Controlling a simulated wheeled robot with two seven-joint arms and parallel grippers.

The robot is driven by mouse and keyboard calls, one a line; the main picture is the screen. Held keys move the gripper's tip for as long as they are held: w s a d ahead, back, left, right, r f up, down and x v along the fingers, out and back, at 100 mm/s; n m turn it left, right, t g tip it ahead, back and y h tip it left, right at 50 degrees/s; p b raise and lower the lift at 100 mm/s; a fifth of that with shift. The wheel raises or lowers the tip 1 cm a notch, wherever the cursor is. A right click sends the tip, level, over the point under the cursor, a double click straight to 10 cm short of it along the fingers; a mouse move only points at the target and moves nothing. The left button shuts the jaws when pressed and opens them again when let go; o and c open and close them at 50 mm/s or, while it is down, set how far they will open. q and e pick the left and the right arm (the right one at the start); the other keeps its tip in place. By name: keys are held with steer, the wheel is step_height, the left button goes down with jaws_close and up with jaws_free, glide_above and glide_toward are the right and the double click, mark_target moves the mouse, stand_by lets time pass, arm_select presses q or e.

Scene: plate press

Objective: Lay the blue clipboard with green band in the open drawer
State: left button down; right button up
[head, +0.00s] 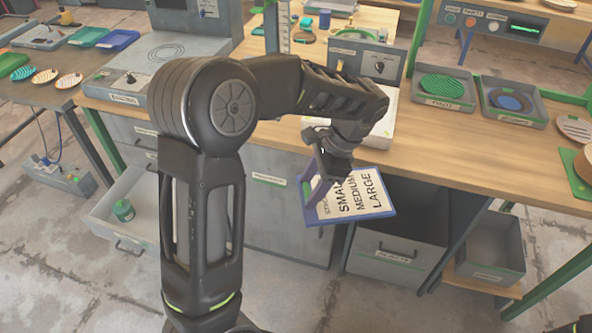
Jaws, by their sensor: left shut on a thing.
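The blue clipboard (379,211) is at the centre of the view, in front of the wooden bench's near edge. The open drawer (112,233) juts from the grey cabinet at left, beyond my left arm, with a green jar (123,210) inside. My arm hides the drawer's right part.
A grey REJECTS box front (393,255) stands below the clipboard, beside a dark opening. A grey bin (490,254) sits on a low shelf at right. The wooden bench (436,147) carries trays with a green disc (441,86) and a blue disc. Concrete floor lies in front.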

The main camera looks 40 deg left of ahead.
arm_select(q)
steer(key=w+d+f+n+h, duration=0.1)
steer(key=w+d+f+n, duration=0.1)
steer(key=f, duration=0.3)
steer(key=w+d+f+n+h, duration=0.1)
steer(key=d+f+n, duration=0.3)
steer(key=f, duration=0.1)
steer(key=w+d+f+n+g+h, duration=0.1)
steer(key=w+d+f+n, duration=0.1)
steer(key=f, duration=0.3)
steer(key=shift+w+d+f+n, duration=0.15)
steer(key=shift+w+d+n, duration=0.2)
steer(key=shift+n, duration=0.35)
